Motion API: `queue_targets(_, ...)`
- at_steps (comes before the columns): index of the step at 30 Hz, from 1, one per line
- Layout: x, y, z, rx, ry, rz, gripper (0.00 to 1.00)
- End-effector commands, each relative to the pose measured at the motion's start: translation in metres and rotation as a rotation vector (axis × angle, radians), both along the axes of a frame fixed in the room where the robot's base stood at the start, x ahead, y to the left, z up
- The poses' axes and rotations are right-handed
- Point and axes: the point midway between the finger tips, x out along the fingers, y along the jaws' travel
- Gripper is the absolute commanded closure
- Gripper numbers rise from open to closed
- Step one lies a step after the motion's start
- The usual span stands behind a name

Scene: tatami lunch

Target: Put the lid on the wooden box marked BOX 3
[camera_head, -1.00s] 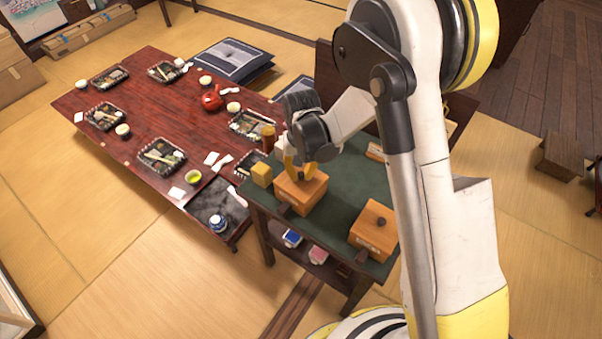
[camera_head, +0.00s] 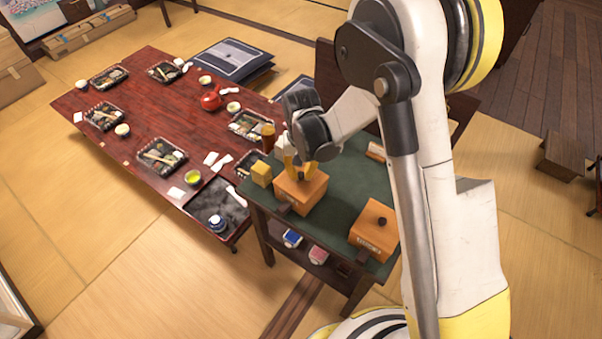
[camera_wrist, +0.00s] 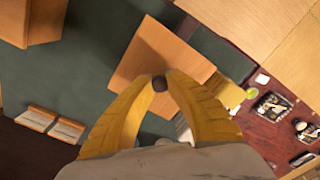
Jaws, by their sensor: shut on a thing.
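My gripper (camera_head: 300,171) has its yellow fingers shut on the dark round knob of a wooden lid (camera_head: 310,184). The lid is at the top of a wooden box (camera_head: 294,199) on the green-topped side table, and I cannot tell whether it rests fully on it. In the wrist view the knob (camera_wrist: 159,83) sits between the fingertips, and the square lid (camera_wrist: 165,58) spreads out beyond them. The marking on this box is too small to read.
The green side table (camera_head: 340,205) has free room between the two boxes. The low red table (camera_head: 140,120) holds several lunch trays, cups and a red teapot (camera_head: 211,100).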

Motion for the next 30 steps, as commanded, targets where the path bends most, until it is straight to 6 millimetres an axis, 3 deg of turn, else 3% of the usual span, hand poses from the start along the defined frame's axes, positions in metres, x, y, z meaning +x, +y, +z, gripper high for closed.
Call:
queue_targets(13,0.0001,0.0,-0.0004,0.0,0.0,0.0,1.0)
queue_targets(14,0.0001,0.0,-0.0004,0.0,0.0,0.0,0.75)
queue_targets(15,0.0001,0.0,-0.0004,0.0,0.0,0.0,0.63)
queue_targets(22,0.0001,0.0,-0.0005,0.0,0.0,0.0,0.62)
queue_targets(24,0.0001,0.0,-0.0005,0.0,0.0,0.0,0.42)
queue_targets(30,0.0001,0.0,-0.0005,0.0,0.0,0.0,0.42)
